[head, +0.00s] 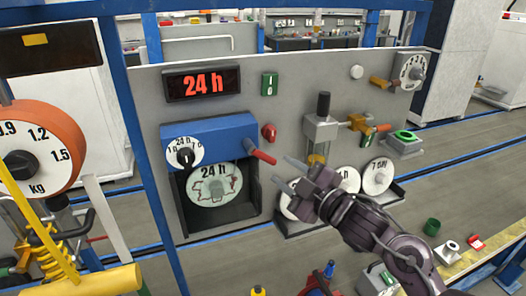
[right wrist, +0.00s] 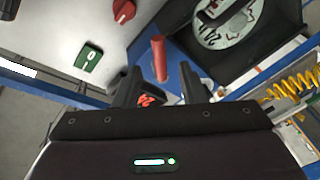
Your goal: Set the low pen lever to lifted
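A red lever (head: 262,156) sticks out of the right end of the blue recorder housing (head: 212,137), sloping down to the right. I take it for the low pen lever. A round chart disc (head: 214,188) marked 24 h sits under the housing. My right gripper (head: 280,169) is open and empty, its fingers pointing at the lever's end from the right with a small gap. In the right wrist view the red lever (right wrist: 159,58) shows between and beyond the two spread fingers (right wrist: 161,88); contact is not visible. My left gripper is not in view.
A red knob (head: 269,132) and a green switch (head: 270,84) are above the lever. A red 24 h display (head: 203,83) is higher on the grey panel. A valve with a black top (head: 323,104) and several white discs stand to the right, near my right arm.

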